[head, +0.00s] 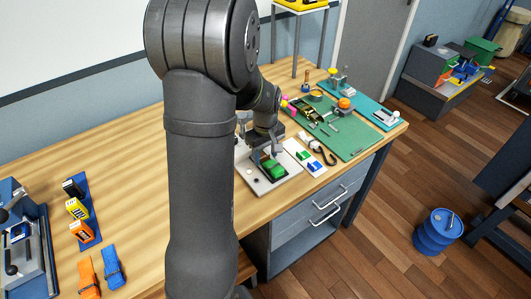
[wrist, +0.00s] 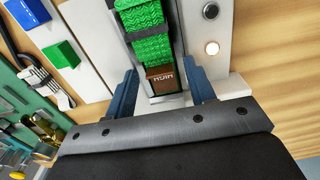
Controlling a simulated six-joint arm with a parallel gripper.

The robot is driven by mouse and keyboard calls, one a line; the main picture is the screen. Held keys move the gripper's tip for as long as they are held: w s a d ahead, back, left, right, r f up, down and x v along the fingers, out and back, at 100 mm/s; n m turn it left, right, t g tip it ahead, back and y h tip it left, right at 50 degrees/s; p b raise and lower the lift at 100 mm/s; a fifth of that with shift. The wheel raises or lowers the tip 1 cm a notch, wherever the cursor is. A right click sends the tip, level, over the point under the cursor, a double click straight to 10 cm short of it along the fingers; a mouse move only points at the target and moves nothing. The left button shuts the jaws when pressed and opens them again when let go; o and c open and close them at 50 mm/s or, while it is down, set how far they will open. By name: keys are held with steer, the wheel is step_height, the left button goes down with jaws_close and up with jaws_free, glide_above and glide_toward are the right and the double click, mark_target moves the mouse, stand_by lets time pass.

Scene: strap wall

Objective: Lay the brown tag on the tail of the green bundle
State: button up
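The green bundle (wrist: 152,45) is a strip of folded green webbing with a dark band across it, lying on a pale grey plate (wrist: 222,25). It also shows on the plate in the head view (head: 273,171). The brown tag (wrist: 163,77), with pale lettering, is at the bundle's lower end in the wrist view and appears to touch it. My gripper (wrist: 163,88) has its two blue fingers apart, one on each side of the tag, with visible gaps. In the head view my gripper (head: 267,153) is just above the bundle, and the tag cannot be made out.
A white card with blue and green blocks (head: 309,160) lies right of the plate, with a dark hook strap (head: 325,153) beyond. A green mat (head: 345,135) holds tools. Orange and blue straps (head: 112,268) lie at the left. The bench behind is mostly clear.

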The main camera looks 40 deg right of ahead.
mark_target(266, 156)
step_height(266, 156, up, 12)
steer(key=shift+r, duration=0.2)
stand_by(0.5)
step_height(266, 156, down, 12)
steer(key=shift+f, duration=0.2)
step_height(266, 156, up, 2)
steer(key=shift+r, duration=0.95)
